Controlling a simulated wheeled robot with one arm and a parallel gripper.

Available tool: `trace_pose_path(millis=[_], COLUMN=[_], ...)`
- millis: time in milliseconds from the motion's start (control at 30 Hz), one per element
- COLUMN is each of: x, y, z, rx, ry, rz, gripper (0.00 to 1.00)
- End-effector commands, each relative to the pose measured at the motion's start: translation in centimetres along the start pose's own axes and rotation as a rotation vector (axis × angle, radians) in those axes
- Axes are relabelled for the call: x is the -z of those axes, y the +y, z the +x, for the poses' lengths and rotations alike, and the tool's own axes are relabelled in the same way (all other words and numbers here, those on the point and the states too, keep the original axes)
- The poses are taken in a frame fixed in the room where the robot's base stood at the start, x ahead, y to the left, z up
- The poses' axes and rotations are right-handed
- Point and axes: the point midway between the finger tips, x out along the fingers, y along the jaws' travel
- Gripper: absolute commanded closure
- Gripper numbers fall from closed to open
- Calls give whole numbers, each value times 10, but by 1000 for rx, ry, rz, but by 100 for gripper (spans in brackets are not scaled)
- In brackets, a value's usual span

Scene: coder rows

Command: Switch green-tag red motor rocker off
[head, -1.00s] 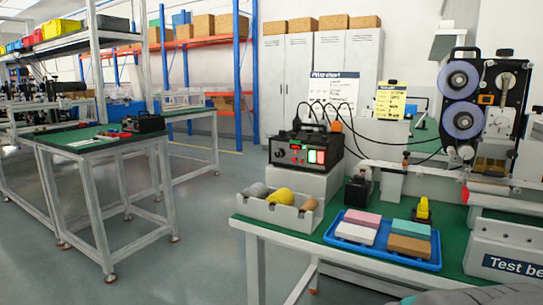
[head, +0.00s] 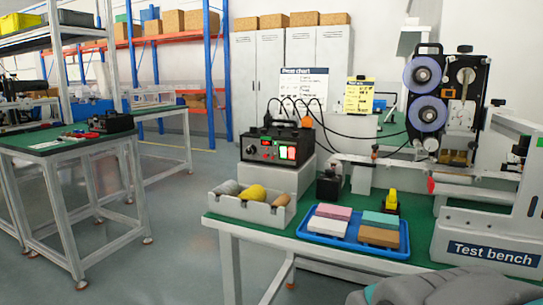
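A black control box (head: 277,145) with a top handle stands on a pale block on the green-topped bench. Its front carries a small lit red display, knobs, and a red and green lit rocker area (head: 287,153) at its right. The rockers are too small for me to tell their positions, and I cannot make out a green tag. Another dark box (head: 111,122) sits on the left bench, its front details too small to read. My gripper is not in view. A grey rounded shape at the bottom right looks like part of my arm.
The bench (head: 222,222) also holds a grey bin (head: 252,210) of rounded pieces, a blue tray (head: 352,241) of coloured blocks, a yellow-topped item (head: 390,200) and a reel machine (head: 440,105). Cables arch behind the control box. Open floor (head: 175,215) lies between the benches.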

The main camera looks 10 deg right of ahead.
Motion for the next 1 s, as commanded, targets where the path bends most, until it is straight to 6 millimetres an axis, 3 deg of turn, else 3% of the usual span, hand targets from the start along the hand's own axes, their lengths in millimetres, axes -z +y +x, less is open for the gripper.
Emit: trace_pose_path(millis=[67,600,1000], x=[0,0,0], y=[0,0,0], z=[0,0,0], rx=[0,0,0], ry=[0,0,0], rz=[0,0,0], gripper=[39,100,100])
